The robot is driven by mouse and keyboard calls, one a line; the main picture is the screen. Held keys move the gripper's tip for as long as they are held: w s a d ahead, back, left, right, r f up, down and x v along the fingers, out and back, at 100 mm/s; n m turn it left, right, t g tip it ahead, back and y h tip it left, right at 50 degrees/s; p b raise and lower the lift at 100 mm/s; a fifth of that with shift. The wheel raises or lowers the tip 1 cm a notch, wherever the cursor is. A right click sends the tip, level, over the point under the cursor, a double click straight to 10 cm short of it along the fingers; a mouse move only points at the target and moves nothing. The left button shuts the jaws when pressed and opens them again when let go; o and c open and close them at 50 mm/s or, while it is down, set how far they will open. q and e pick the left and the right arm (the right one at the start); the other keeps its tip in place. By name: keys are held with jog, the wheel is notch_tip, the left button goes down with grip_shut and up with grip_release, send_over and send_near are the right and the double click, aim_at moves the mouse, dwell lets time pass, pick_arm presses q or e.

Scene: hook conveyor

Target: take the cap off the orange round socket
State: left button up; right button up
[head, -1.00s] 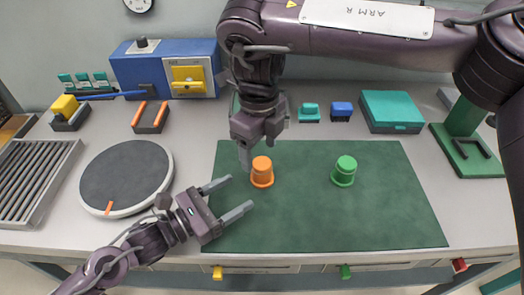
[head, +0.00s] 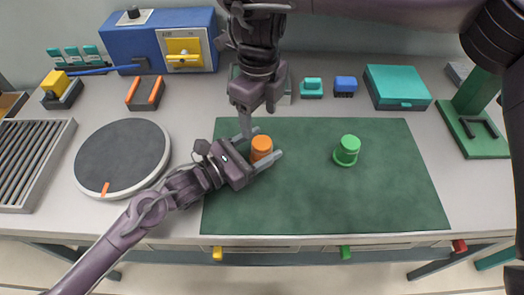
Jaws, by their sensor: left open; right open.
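The orange round socket with its cap (head: 262,146) stands upright on the green mat (head: 330,205), near the mat's left side. I cannot tell cap from socket clearly at this size. My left gripper (head: 267,145) is open, with its two fingers on either side of the orange piece; I cannot tell whether they touch it. My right gripper (head: 246,122) is open, pointing down just behind and left of the orange piece, its far finger partly hidden. A green capped round piece (head: 346,151) stands upright further right on the mat.
A grey turntable (head: 123,158) with an orange mark lies left of the mat. Behind stand a blue box with a yellow front (head: 160,42), small teal (head: 311,88) and blue (head: 345,86) blocks, and a teal case (head: 396,87). The mat's front and right are clear.

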aim_at(262, 142)
pick_arm(q)
jog(key=c, duration=1.4)
pick_arm(e)
notch_tip(262, 142, up, 5)
jog(key=m, duration=0.2)
jog(key=f, duration=1.2)
jog(key=shift+s+d, duration=0.2)
jog(key=shift+d, duration=0.05)
jog(key=shift+c, duration=0.4)
jog(key=c, duration=0.9)
jog(key=o, duration=1)
